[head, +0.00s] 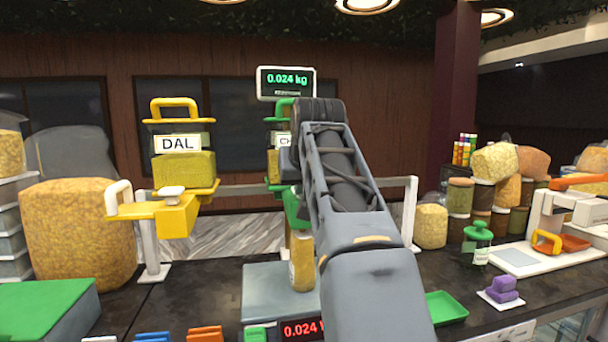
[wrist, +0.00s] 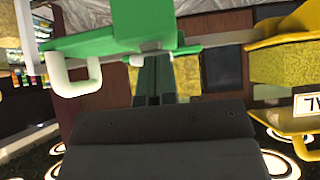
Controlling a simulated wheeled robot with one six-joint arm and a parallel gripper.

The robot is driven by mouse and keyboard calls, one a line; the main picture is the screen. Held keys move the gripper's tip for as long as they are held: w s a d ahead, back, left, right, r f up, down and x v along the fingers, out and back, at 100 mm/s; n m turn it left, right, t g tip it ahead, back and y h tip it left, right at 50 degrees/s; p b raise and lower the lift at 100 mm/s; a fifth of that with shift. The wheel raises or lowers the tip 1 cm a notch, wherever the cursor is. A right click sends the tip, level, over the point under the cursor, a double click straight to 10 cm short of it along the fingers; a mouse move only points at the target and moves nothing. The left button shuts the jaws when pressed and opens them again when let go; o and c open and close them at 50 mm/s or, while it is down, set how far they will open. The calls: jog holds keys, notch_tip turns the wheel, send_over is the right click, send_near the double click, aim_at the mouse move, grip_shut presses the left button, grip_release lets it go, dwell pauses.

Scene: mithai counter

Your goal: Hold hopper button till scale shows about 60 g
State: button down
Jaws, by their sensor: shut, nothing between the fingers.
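The green hopper (head: 292,205) stands mid-counter, mostly hidden behind my arm in the head view; its green body (wrist: 100,42) fills the top of the wrist view. My gripper (wrist: 153,68) is shut and empty, its dark fingertips at the hopper's pale button (wrist: 136,60). They look in contact, but the button's travel cannot be told. A jar with yellow contents (head: 301,262) stands below the hopper on the grey scale plate (head: 262,290). The raised scale display (head: 286,82) reads 0.024 kg. The lower red display (head: 302,328) shows 0.024, partly covered by my arm.
A yellow DAL hopper (head: 183,168) stands left of the green one. A green tray (head: 445,307), purple blocks (head: 503,288) and a green-lidded jar (head: 478,245) lie right of my arm. A green box (head: 45,308) is at the left front.

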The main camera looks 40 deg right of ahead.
jog(key=w+d+r+p+v, duration=0.1)
jog(key=p+v, duration=0.3)
jog(key=v, duration=0.9)
jog(key=shift+w+r, duration=0.4)
jog(key=shift+r, duration=0.05)
